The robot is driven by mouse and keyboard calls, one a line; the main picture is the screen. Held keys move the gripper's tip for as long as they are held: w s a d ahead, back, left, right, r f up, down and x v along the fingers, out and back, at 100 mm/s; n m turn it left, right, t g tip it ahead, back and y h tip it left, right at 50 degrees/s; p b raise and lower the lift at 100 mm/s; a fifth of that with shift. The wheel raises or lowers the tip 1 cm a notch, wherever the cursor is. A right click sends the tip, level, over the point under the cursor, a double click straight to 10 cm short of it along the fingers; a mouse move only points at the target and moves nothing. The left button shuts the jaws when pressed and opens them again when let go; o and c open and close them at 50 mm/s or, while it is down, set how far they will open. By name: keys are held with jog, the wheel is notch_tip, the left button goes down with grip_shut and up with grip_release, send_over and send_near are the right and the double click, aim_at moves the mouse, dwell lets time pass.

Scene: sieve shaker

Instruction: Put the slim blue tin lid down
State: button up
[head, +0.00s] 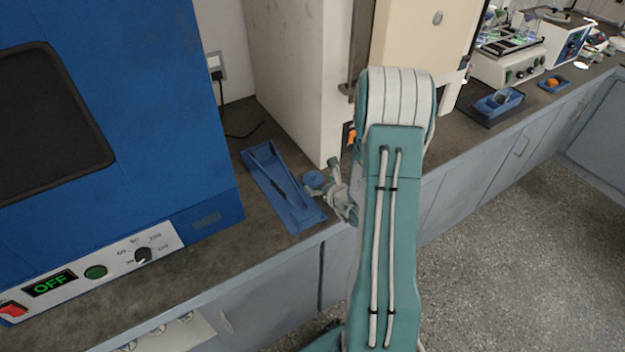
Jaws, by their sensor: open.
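A small round blue piece, which looks like the slim blue tin lid (313,178), shows at the tips of my gripper (321,179). It is just right of a long blue tray (262,153) on the dark counter. My gripper is open, with its fingers beside the blue piece. I cannot tell whether the fingers touch it or whether it rests on the counter. My arm hides the counter to the right of the gripper.
A large blue oven (150,90) stands to the left. A tall cream machine (290,70) rises behind the gripper. Another blue tray (499,103) and a white device (507,62) stand farther right. The counter's front edge is close to the gripper.

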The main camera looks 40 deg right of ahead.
aim_at(315, 178)
jog(key=x, duration=0.4)
jog(key=shift+a, duration=0.1)
jog(key=shift+w+d, duration=0.2)
jog(key=shift+d, duration=0.2)
jog(key=shift+a, duration=0.3)
jog(key=c, duration=0.7)
jog(key=shift+c, duration=0.2)
jog(key=shift+d+r, duration=0.1)
jog(key=shift+r, duration=0.2)
jog(key=r, duration=0.3)
jog(key=shift+s+r, duration=0.15)
jog(key=shift+s, duration=0.15)
jog(key=w+a+r+v, duration=0.1)
jog(key=r+v, duration=0.2)
jog(key=v, duration=1.2)
jog(key=shift+s, duration=0.25)
